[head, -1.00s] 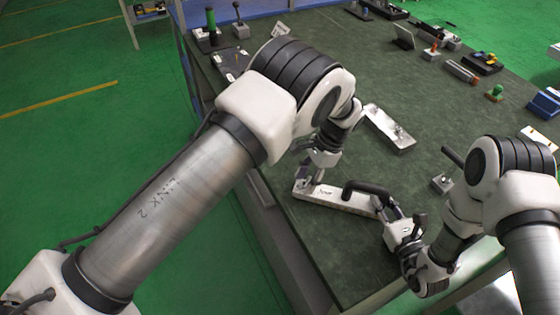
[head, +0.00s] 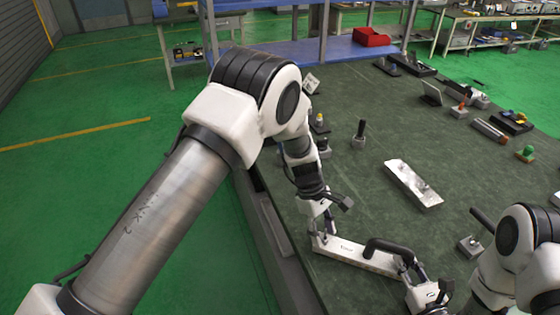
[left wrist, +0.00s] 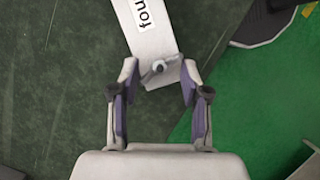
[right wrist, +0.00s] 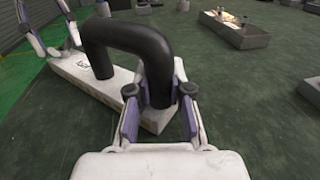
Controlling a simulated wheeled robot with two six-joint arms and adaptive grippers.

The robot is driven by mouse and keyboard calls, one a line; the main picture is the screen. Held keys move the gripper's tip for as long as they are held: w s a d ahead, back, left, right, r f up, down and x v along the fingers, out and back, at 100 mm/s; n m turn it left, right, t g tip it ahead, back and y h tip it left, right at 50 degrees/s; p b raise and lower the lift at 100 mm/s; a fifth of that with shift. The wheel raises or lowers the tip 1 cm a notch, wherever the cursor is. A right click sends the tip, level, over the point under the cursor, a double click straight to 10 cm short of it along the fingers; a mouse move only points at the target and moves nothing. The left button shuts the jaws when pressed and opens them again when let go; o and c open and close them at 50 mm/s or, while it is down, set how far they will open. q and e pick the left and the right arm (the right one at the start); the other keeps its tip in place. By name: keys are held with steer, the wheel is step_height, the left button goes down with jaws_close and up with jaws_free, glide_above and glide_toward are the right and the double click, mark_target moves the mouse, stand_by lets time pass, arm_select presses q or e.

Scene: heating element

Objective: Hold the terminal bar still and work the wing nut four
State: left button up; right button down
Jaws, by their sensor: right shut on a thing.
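The terminal bar (head: 352,256) is a long pale bar lying on the green table top, with a black arched handle (right wrist: 128,40). My right gripper (right wrist: 160,100) is shut on the near leg of that handle, at the bar's right end. At the other end, beside a label reading "four", a small metal wing nut (left wrist: 158,67) sits on the bar. My left gripper (left wrist: 158,80) is open, with its fingertips on either side of the wing nut and gaps showing. In the head view my left gripper (head: 322,222) is over the bar's left end, its fingertips partly unclear.
Behind the bar lies another pale metal plate (head: 413,184). A grey block with a black lever (head: 470,246) stands to the right, near my right arm. Several small fixtures line the back and right of the table. The table's left edge runs close to the bar.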

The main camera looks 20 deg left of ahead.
arm_select(q)
steer(key=v, duration=1.1)
steer(key=s+a+f+m+y, duration=0.25)
steer(key=s+f, duration=0.25)
steer(key=f, duration=0.3)
steer(key=s+a+f+m+y, duration=0.1)
steer(key=s+a+f+m, duration=0.1)
steer(key=s+a+f, duration=0.45)
steer(key=s+a+f+m+t+y, duration=0.1)
steer(key=s+f+m, duration=0.5)
steer(key=s, duration=0.8)
step_height(320, 180, down, 3)
steer(key=shift+s+f, duration=0.2)
steer(key=shift+f, duration=0.05)
steer(key=shift+w+m, duration=0.1)
steer(key=shift+m, duration=0.15)
